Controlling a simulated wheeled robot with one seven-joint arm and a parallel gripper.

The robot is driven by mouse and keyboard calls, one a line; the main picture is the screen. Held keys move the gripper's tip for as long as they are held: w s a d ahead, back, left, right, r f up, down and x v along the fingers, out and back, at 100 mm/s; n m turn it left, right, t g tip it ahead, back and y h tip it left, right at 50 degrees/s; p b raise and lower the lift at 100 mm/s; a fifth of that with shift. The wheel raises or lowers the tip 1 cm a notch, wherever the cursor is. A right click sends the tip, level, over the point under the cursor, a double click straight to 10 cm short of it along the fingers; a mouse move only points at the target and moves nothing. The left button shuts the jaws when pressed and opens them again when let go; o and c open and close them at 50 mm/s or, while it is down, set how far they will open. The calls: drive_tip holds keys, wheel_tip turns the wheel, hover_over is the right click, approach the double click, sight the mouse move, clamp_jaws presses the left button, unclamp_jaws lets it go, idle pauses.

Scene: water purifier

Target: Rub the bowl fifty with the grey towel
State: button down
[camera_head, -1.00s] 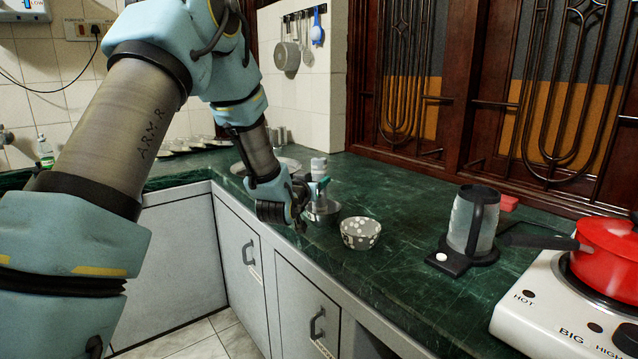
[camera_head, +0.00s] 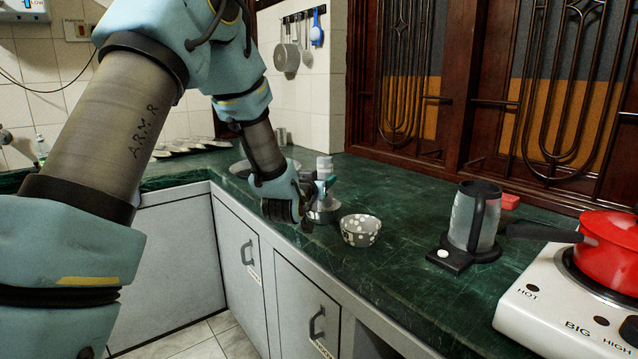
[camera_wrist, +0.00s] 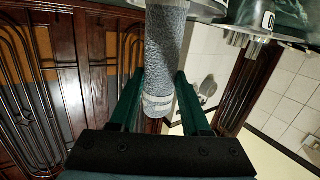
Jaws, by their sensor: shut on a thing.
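My gripper (camera_wrist: 160,85) is shut on a grey speckled roll, the grey towel (camera_wrist: 165,45), which stands between its green fingers in the wrist view. In the head view the towel's pale top (camera_head: 324,164) shows above the gripper (camera_head: 326,186). A metal bowl (camera_head: 322,214) sits on the counter just under the gripper, partly hidden by it; whether the towel touches it I cannot tell. A grey bowl with white spots (camera_head: 360,230) stands to its right.
A kettle (camera_head: 472,218) on a dark base stands right of the bowls. A red pan (camera_head: 608,245) sits on a white stove (camera_head: 555,308) at the far right. The green counter (camera_head: 410,290) is clear in front of the kettle. Dark wooden panels rise behind.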

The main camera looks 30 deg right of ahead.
drive_tip(key=shift+b+x, duration=0.5)
drive_tip(key=shift+x, duration=0.4)
drive_tip(key=shift+w+a, duration=0.35)
drive_tip(key=shift+w, duration=0.15)
drive_tip(key=s+a+b, duration=0.1)
drive_tip(key=s+b, duration=0.1)
drive_tip(key=b, duration=0.1)
drive_tip(key=shift+a, duration=0.15)
idle(0.4)
